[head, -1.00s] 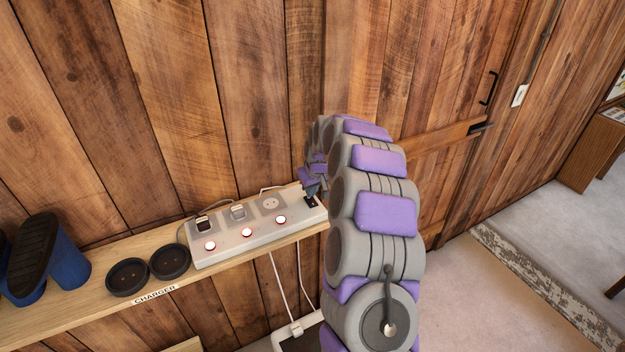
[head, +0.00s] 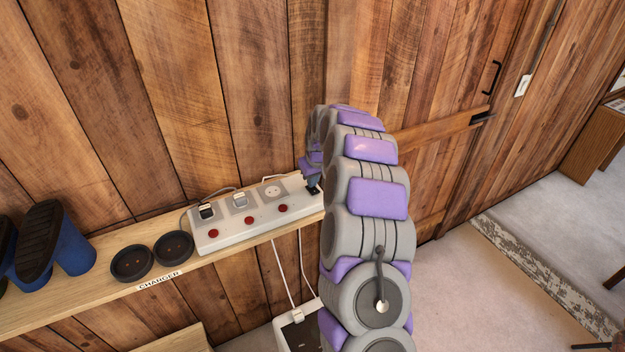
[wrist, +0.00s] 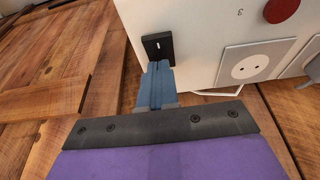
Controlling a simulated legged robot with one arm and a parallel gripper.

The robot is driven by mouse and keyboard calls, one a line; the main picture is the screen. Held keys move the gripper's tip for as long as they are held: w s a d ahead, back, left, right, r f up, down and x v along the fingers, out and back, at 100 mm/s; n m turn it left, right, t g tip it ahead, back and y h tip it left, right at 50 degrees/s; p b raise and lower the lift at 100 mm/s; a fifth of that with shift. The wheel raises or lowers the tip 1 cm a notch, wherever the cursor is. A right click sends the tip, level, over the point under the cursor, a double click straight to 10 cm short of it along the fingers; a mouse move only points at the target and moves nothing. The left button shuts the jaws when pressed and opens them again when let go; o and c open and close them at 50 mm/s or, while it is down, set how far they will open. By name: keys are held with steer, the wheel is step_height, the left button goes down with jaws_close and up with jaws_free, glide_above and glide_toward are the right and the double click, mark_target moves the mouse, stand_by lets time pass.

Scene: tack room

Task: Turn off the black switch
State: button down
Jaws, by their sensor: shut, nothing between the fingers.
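The black switch (wrist: 158,47) is a small dark rocker with a white mark at the end of the white power strip (head: 250,233). In the head view the switch (head: 315,190) is partly hidden by my gripper (head: 312,180). In the wrist view my gripper (wrist: 158,66) is shut and empty, its blue-grey fingertips at the near edge of the switch. I cannot tell whether they touch it. The round red buttons (head: 249,220) on the strip look dark and unlit.
The strip lies on a wooden shelf (head: 90,290) against a plank wall. Two plugs (head: 207,211) sit in its sockets. Black round cups (head: 132,263) and blue boots (head: 72,245) stand to the left. A door with a black handle (head: 491,77) is at right.

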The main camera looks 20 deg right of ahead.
steer(key=shift+s+a+f, duration=0.1)
steer(key=shift+s+f, duration=0.15)
steer(key=shift+f, duration=0.15)
steer(key=shift+s, duration=0.75)
steer(key=shift+r, duration=0.2)
steer(key=shift+w+r, duration=0.1)
steer(key=shift+r, duration=0.2)
steer(key=v, duration=1.3)
steer(key=shift+a+r, duration=0.15)
steer(key=shift+r, duration=0.1)
steer(key=shift+d, duration=0.3)
